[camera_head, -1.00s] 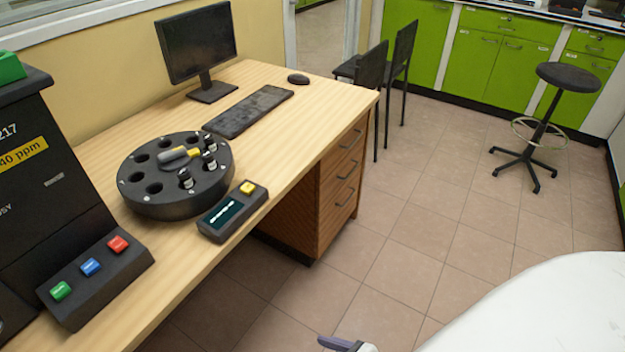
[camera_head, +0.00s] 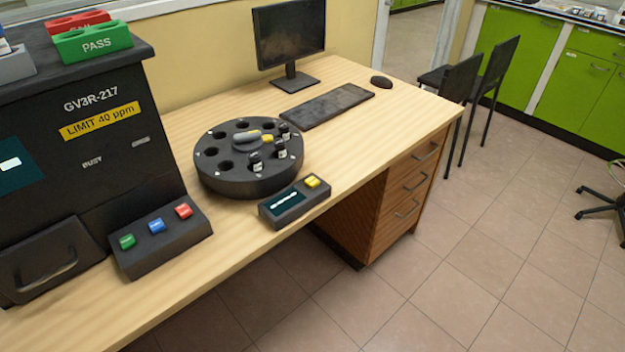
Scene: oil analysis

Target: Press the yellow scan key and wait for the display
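The yellow scan key (camera_head: 312,181) sits at the right end of a small dark scanner box (camera_head: 270,213) near the desk's front edge. The box's display (camera_head: 285,200) is dark teal with a short pale line of text too small to read. Just behind the box stands a round black carousel (camera_head: 232,186) with several holes and a few dark-capped vials (camera_head: 255,162). A grey and yellow object (camera_head: 246,136) lies on top of the carousel. Neither of my grippers is in view.
A black analyser (camera_head: 110,140) marked "LIMIT 40 ppm" stands at left, with green PASS (camera_head: 95,43) and red racks on top. A panel (camera_head: 150,255) with green, blue and red keys is before it. Keyboard (camera_head: 325,105), mouse and monitor (camera_head: 289,40) stand behind. Front desk strip is clear.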

